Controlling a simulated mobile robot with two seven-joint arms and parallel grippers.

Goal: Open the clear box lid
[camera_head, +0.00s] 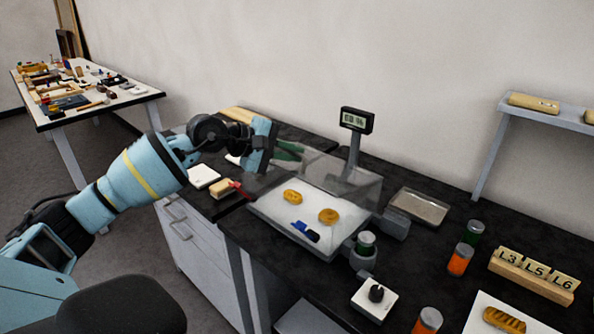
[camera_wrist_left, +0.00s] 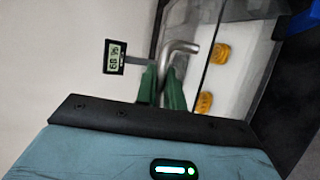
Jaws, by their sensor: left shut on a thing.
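The clear box (camera_head: 340,182) stands on the dark bench, its see-through walls or lid faint around a white floor. Inside lie two golden-brown pieces (camera_head: 292,197) and a small blue-and-black item (camera_head: 304,231). My left gripper (camera_head: 290,152), with green fingers, is at the box's upper back-left edge. In the left wrist view its fingers (camera_wrist_left: 162,88) are shut on a bent metal handle (camera_wrist_left: 180,52) beside the clear panel. Whether the lid is raised is hard to tell. My right gripper is not in view.
A display on a post (camera_head: 356,120) stands just behind the box. A metal tray (camera_head: 419,207), jars (camera_head: 460,258), a white dial unit (camera_head: 375,297) and a labelled block rack (camera_head: 532,275) stand to the right. A cluttered table (camera_head: 150,94) is at far left.

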